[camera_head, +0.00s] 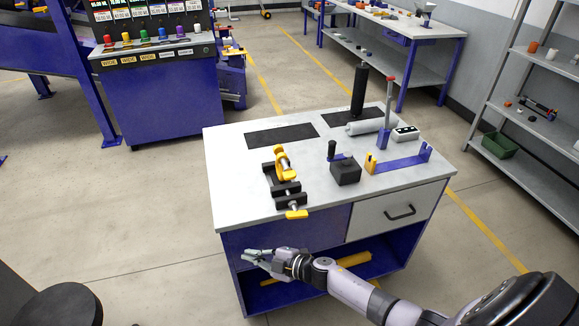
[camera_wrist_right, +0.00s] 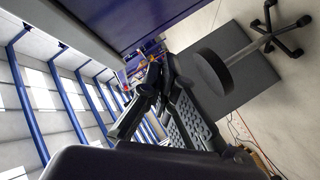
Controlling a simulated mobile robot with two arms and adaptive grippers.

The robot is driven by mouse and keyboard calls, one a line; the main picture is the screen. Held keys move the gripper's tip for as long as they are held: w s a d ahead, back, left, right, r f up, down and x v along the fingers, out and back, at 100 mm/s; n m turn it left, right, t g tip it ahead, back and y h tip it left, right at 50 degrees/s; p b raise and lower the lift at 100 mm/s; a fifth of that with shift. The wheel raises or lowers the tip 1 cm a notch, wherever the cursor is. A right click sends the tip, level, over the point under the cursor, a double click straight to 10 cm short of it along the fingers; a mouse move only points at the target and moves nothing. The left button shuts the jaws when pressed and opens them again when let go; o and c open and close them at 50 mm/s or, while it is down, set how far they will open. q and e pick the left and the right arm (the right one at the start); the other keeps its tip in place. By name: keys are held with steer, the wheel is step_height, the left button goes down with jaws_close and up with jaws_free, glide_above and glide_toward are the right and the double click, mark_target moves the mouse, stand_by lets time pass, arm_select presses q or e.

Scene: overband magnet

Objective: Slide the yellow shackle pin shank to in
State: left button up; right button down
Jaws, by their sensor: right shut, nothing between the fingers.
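A black fixture (camera_head: 281,187) with yellow parts stands at the left of the light grey bench top. A yellow shackle-like piece (camera_head: 283,160) sits at its far end. A yellow tab (camera_head: 297,214) sticks out at its near end, by the bench's front edge. I cannot tell for sure which yellow part is the pin shank. My right gripper (camera_head: 250,256) is shut and empty, in front of the bench and lower than its top, left of and nearer than the fixture. Its dark fingers fill the middle of the right wrist view (camera_wrist_right: 150,80), where no shackle pin can be made out. My left gripper is not in view.
Right of the fixture stand a dark block with a handle (camera_head: 345,171), a blue bracket (camera_head: 403,162) and an upright red-topped lever (camera_head: 388,105). The bench has a drawer (camera_head: 398,212) and an open lower shelf. A round stool (camera_wrist_right: 222,72) shows in the wrist view.

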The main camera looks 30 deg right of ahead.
steer(key=w+a+r+n+g+y, duration=0.25)
steer(key=r+n, duration=0.25)
steer(key=r, duration=0.5)
step_height(320, 180, up, 20)
steer(key=n+g+h+p, duration=0.3)
steer(key=n+g+h, duration=0.3)
steer(key=n+h, duration=0.6)
glide_above(289, 176)
steer(key=s+a, duration=0.2)
steer(key=s, duration=0.7)
steer(key=shift+t, duration=0.25)
steer(key=shift+w+d+f+p, duration=0.3)
steer(key=shift+w+f+p, duration=0.45)
steer(key=shift+w+f, duration=0.75)
steer(key=shift+w+d+f+p, duration=0.25)
steer(key=shift+w+f+p, duration=0.5)
steer(key=shift+w+f, duration=0.7)
steer(key=shift+w+d+f+p, duration=0.3)
steer(key=shift+w+f+p, duration=0.6)
steer(key=shift+f, duration=0.95)
steer(key=shift+w, duration=0.15)
